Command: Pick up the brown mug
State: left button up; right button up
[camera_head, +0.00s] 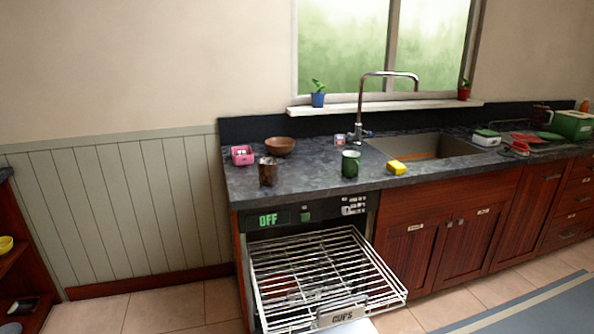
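A brown mug (267,171) stands upright on the dark stone countertop (312,178), near its left front edge. A brown bowl (280,146) sits just behind it, and a green mug (351,163) stands to its right, apart from it. Neither of my grippers shows in the head view, so I see nothing touching the brown mug.
An appliance below the counter reads OFF, with its wire rack (325,275) labelled CUPS pulled out below the mugs. A pink box (242,155) is left of the bowl. A yellow sponge (396,167) lies before the sink (430,147). Bare floor lies left of the rack.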

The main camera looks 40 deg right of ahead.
aim_at(267, 167)
jog(key=i+j+z, duration=0.1)
jog(key=z, duration=0.3)
jog(key=i+j+z, duration=0.1)
jog(key=z, duration=0.3)
jog(key=i+j+z, duration=0.1)
jog(key=j+z, duration=0.15)
jog(key=z, duration=0.15)
jog(key=j+z, duration=0.15)
jog(key=z, duration=0.25)
jog(key=j+z, duration=0.25)
jog(key=z, duration=0.2)
jog(key=i, duration=0.05)
